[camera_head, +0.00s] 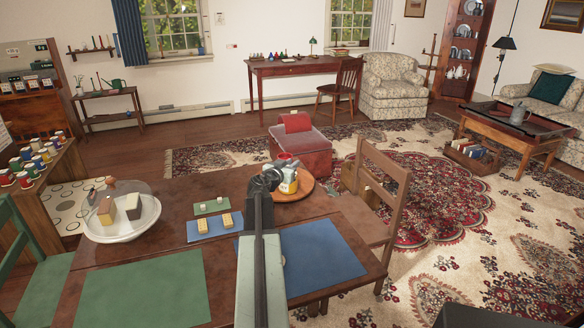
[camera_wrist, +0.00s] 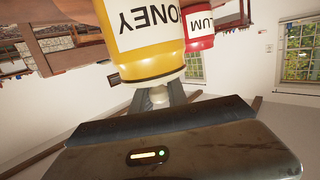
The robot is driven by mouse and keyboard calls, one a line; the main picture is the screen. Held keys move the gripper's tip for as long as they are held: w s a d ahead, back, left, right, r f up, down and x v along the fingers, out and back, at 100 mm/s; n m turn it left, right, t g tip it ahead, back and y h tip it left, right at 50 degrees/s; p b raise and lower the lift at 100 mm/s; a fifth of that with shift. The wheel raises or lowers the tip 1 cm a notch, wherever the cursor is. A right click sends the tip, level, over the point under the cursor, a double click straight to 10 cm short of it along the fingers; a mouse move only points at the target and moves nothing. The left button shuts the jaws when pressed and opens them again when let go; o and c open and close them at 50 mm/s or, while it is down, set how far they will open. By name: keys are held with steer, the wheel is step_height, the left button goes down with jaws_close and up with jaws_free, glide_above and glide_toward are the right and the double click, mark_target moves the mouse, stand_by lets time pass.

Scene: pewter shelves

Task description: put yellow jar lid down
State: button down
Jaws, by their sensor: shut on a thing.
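My gripper (camera_head: 268,180) is over the round wooden tray (camera_head: 306,193) at the far end of the dining table. In the wrist view my gripper (camera_wrist: 160,97) is shut on a pale round knob (camera_wrist: 158,95). The knob adjoins the yellow lid (camera_wrist: 150,70) at the end of the honey jar (camera_wrist: 145,28). I cannot tell whether lid and jar touch. A jar with a white label and yellow band (camera_head: 289,184) shows beside the gripper in the head view. The plum jar (camera_wrist: 199,25), with red ends, is behind the honey jar.
A glass-domed dish (camera_head: 122,226) stands on the left of the table. Blue mats (camera_head: 322,258) and a green mat (camera_head: 145,292) lie flat, with small yellow blocks (camera_head: 226,219) on one blue mat. A wooden chair (camera_head: 378,205) stands close on the right.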

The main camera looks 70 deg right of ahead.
steer(key=shift+f, duration=0.25)
steer(key=c, duration=1.3)
jaws_free()
steer(key=shift+r, duration=0.1)
steer(key=a, duration=0.7)
steer(key=shift+w+a+r, duration=0.25)
steer(key=shift+w+a, duration=0.1)
steer(key=shift+w, duration=0.1)
steer(key=shift+o, duration=0.5)
steer(key=shift+a, duration=0.1)
steer(key=shift+h, duration=0.6)
steer(key=shift+s+d+f+b, duration=0.15)
steer(key=shift+d+b, duration=0.5)
steer(key=shift+d, duration=0.6)
steer(key=shift+s+d+f+b, duration=0.15)
steer(key=shift+d+b, duration=0.45)
steer(key=shift+d, duration=0.65)
